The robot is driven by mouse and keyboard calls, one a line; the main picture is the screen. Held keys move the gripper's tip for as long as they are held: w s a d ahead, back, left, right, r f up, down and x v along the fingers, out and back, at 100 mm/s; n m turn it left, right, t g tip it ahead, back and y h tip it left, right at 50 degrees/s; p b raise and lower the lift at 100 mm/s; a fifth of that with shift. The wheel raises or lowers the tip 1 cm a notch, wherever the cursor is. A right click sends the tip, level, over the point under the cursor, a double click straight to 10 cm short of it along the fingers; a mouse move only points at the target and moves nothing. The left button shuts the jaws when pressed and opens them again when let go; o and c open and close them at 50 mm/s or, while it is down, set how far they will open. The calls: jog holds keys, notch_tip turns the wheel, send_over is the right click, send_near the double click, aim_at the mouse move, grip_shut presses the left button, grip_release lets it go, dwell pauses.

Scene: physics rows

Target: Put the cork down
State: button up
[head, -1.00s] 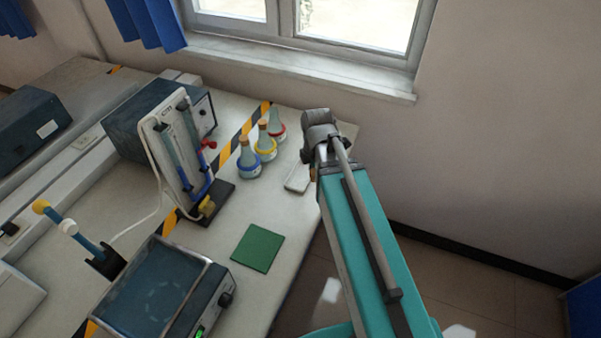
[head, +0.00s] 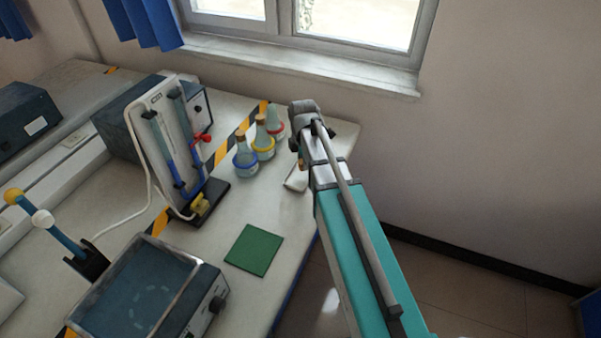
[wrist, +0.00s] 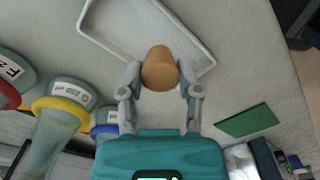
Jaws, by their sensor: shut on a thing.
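The tan cork (wrist: 160,68) is between the two fingers of my gripper (wrist: 160,86) in the wrist view, and the fingers are shut on it. The cork overlaps the near rim of a shallow white tray (wrist: 101,38) there; I cannot tell its height above it. In the head view the tray (head: 294,181) lies on the bench near its right edge, partly hidden by my arm. My fingers are mostly hidden behind the arm in that view.
Flasks with blue (head: 245,168), yellow (head: 263,152) and red (head: 276,131) rings stand left of the tray. A green mat (head: 254,250) lies nearer on the bench. A burette-like stand (head: 172,145) and a dark-topped device (head: 140,292) are further left. The window wall is behind.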

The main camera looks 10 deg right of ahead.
aim_at(302, 174)
jog(key=shift+w+f, duration=0.1)
dwell(0.3)
jog(key=shift+w+f+b, duration=0.45)
jog(key=shift+f+b, duration=0.25)
jog(key=shift+f, duration=0.05)
jog(key=shift+s+f+b, duration=0.1)
jog(key=shift+f+b, duration=1.15)
jog(key=shift+b, duration=0.05)
jog(key=shift+f, duration=0.15)
jog(key=o, duration=0.5)
jog(key=shift+c, duration=0.2)
notch_tip(302, 174, up, 12)
jog(key=p, duration=1.2)
jog(key=shift+r, duration=0.2)
